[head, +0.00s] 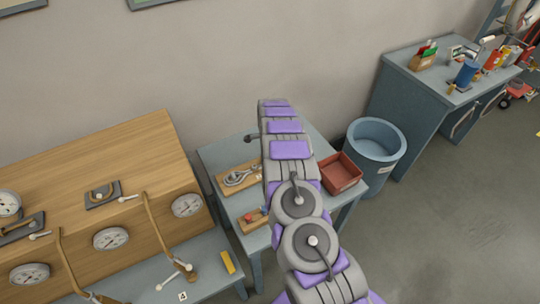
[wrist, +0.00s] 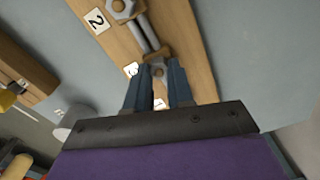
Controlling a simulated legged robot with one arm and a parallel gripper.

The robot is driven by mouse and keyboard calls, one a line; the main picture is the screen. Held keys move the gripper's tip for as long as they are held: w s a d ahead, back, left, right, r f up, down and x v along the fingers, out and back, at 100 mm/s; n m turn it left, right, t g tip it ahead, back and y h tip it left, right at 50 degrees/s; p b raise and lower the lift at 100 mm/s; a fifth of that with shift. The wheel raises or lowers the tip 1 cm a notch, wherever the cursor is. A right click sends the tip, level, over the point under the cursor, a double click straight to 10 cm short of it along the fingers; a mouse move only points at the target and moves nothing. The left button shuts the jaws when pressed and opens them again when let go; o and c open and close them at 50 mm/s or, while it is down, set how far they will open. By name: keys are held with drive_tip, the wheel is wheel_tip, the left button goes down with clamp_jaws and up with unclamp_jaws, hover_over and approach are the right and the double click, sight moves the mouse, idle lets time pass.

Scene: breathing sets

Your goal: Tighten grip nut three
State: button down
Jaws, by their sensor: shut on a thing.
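In the wrist view, my gripper (wrist: 159,70) has its two blue fingers closed around grip nut three (wrist: 157,50), a dark hex nut beside the label "3" on a wooden board (wrist: 188,45). The fingers hide most of the nut, so its turn and seating cannot be told. A metal rod runs from it to another hex nut (wrist: 122,8) near the label "2" (wrist: 96,21). The board also shows in the head view (head: 224,183) on the small table (head: 212,155), with metal fittings on it. My arm hides the gripper there.
A red tray (head: 340,172) sits on the table right of my arm, with a blue bin (head: 376,148) beyond. A second small board (head: 252,222) lies near the table's front left. The wooden gauge cabinet (head: 105,175) stands on the left. Floor at right is clear.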

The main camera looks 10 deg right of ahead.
drive_tip(key=shift+w+r+m, duration=0.2)
drive_tip(key=shift+m, duration=0.3)
drive_tip(key=c, duration=1)
unclamp_jaws()
drive_tip(key=shift+s+f, duration=0.1)
drive_tip(key=shift+f, duration=0.05)
wheel_tip(320, 180, up, 17)
drive_tip(key=shift+a+r, duration=0.1)
